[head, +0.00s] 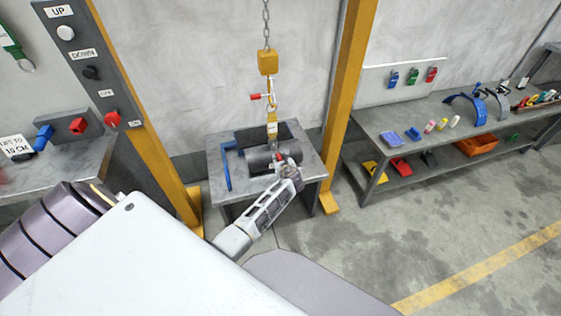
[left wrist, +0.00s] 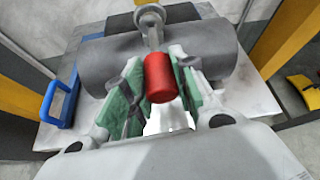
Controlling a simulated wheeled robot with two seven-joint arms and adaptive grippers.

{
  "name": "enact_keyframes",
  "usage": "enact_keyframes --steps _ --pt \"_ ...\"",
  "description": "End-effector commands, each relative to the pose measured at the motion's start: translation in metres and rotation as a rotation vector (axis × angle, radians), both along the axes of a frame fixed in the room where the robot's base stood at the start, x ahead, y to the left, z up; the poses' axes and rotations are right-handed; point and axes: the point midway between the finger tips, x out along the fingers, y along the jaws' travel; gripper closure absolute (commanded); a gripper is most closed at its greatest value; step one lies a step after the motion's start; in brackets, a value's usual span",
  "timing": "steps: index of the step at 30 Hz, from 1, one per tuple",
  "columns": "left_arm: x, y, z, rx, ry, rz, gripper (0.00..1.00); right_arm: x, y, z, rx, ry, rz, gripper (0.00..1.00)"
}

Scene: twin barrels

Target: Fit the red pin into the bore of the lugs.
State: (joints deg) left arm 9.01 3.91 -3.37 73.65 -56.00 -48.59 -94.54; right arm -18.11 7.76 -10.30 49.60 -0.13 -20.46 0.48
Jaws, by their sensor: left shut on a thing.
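My left gripper (head: 284,164) reaches a dark grey barrel (head: 262,160) on a small metal table. In the left wrist view the green-padded fingers (left wrist: 160,92) are shut on the red pin (left wrist: 163,77), one on each side. The pin stands out between the fingertips in front of the barrel (left wrist: 195,50). A grey lug with a round eye (left wrist: 150,18) shows on the barrel, beyond the pin. The pin appears apart from the eye; its far end and any contact with the barrel cannot be told. My right gripper is not in view.
A chain (head: 266,20) carries a yellow hoist block (head: 267,62) and hook above the barrel. A blue handle (head: 227,168) is at the table's left. Yellow posts (head: 348,90) flank the table. A bench (head: 405,118) with small parts stands right.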

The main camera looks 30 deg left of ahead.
Motion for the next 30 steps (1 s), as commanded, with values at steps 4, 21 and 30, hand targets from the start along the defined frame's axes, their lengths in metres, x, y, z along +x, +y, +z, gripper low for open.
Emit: enact_keyframes --steps 4,21,30 --pt "0.002 0.002 0.0 0.001 -0.001 0.0 1.0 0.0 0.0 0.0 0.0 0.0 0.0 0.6" --pt "0.007 0.008 0.0 0.0 0.0 0.0 1.0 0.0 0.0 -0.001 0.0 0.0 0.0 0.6" --pt "0.01 0.012 0.0 0.0 0.0 0.0 1.0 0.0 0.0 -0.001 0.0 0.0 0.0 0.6"
